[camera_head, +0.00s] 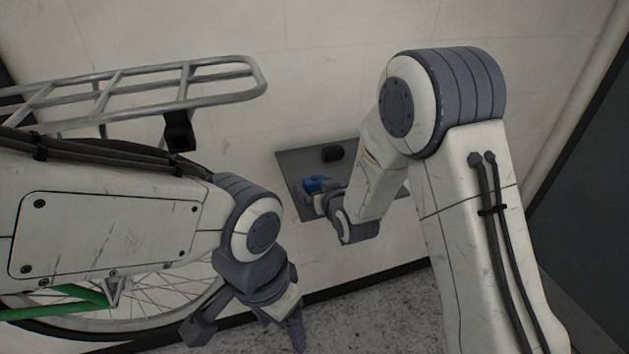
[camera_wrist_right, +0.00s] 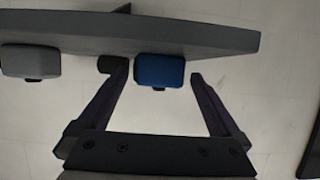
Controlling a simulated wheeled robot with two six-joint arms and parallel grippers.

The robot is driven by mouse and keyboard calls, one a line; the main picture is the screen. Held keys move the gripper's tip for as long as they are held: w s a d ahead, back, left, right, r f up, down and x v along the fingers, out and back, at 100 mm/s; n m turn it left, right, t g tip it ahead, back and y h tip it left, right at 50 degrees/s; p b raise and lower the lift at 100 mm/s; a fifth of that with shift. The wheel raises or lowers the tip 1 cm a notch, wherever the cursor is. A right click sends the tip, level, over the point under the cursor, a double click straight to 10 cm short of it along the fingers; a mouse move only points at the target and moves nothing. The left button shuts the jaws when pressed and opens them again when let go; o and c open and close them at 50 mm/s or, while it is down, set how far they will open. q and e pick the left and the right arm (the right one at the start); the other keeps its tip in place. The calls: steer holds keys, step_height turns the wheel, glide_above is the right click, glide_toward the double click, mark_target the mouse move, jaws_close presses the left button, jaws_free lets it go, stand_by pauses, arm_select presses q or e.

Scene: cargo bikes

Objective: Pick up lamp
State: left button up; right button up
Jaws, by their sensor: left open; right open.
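A small blue block-shaped lamp (camera_wrist_right: 160,71) is at the front edge of a grey shelf (camera_wrist_right: 190,33) in the right wrist view. My right gripper (camera_wrist_right: 158,77) is open, with one fingertip on each side of the blue lamp. A gap shows on the right; the left finger is close to it. In the head view the blue lamp (camera_head: 315,185) is beside my right wrist, which hides most of that gripper. A similar grey lamp (camera_wrist_right: 31,61) is further left in the wrist view. My left gripper (camera_head: 282,326) is open, low and away from the shelf.
A black object (camera_head: 332,153) lies on the wall shelf (camera_head: 297,160), near the blue lamp. A bicycle's metal rack (camera_head: 215,97) and wheel (camera_head: 160,300) are at the left, close to my left arm. A dark panel (camera_head: 590,190) stands at the right.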

mark_target(315, 177)
steer(key=shift+p+x, duration=0.3)
steer(key=shift+x, duration=0.95)
steer(key=c, duration=1.3)
steer(key=shift+c, duration=0.2)
steer(key=shift+r, duration=0.15)
steer(key=shift+r+b, duration=0.35)
steer(key=shift+r, duration=0.15)
step_height(315, 177, up, 3)
steer(key=shift+b, duration=0.6)
steer(key=s+d+r+b, duration=0.2)
steer(key=s+d+r, duration=0.4)
steer(key=s+d, duration=0.2)
steer(key=shift+d+r, duration=0.25)
steer(key=shift+r, duration=0.1)
